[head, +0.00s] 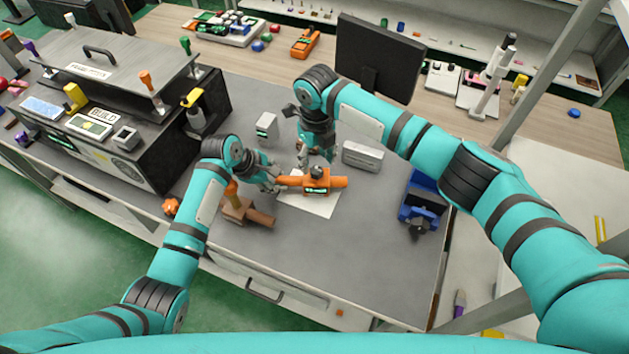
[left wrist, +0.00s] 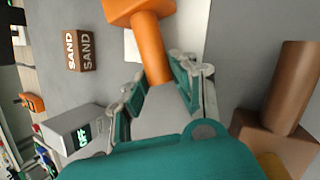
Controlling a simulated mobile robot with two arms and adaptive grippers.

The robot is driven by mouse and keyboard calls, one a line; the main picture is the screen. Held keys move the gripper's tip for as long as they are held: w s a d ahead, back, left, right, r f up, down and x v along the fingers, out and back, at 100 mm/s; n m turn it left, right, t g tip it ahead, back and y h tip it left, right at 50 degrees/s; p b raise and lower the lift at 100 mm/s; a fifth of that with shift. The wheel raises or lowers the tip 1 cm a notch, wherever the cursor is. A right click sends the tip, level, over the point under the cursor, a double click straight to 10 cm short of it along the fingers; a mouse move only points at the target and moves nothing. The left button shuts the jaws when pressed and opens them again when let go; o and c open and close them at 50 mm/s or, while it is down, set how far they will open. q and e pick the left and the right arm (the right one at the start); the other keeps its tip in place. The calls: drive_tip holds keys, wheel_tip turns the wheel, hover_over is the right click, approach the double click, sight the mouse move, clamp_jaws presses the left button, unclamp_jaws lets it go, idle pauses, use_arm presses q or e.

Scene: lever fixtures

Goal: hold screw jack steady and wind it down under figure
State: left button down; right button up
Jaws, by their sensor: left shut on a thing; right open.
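The orange device with a small green readout and a dark top, which I take to be the screw jack (head: 315,186), lies on a white sheet (head: 302,207) on the grey bench. My left gripper (head: 276,181) is shut on the orange bar at its left end. The left wrist view shows this orange bar (left wrist: 152,50) between the fingertips (left wrist: 155,82). My right gripper (head: 315,162) is open, pointing down just behind the jack's top. Contact there cannot be told. The readout's figure is too small to read.
A brown fixture (head: 240,210) with an orange lever stands left of the jack. A grey box (head: 362,157) and a blue device (head: 422,203) stand to the right. A SAND block (left wrist: 81,51) shows in the wrist view. The front bench is clear.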

sight(317, 170)
drive_tip(key=m, duration=0.5)
drive_tip(key=shift+a, duration=0.25)
drive_tip(key=m, duration=0.3)
drive_tip(key=shift+m, duration=0.4)
drive_tip(key=m, duration=0.2)
drive_tip(key=shift+d+f+m, duration=0.15)
drive_tip(key=shift+d+m, duration=0.1)
drive_tip(key=shift+m, duration=0.05)
drive_tip(key=shift+f, duration=2.4)
drive_tip(key=shift+s+d+f, duration=0.1)
clamp_jaws()
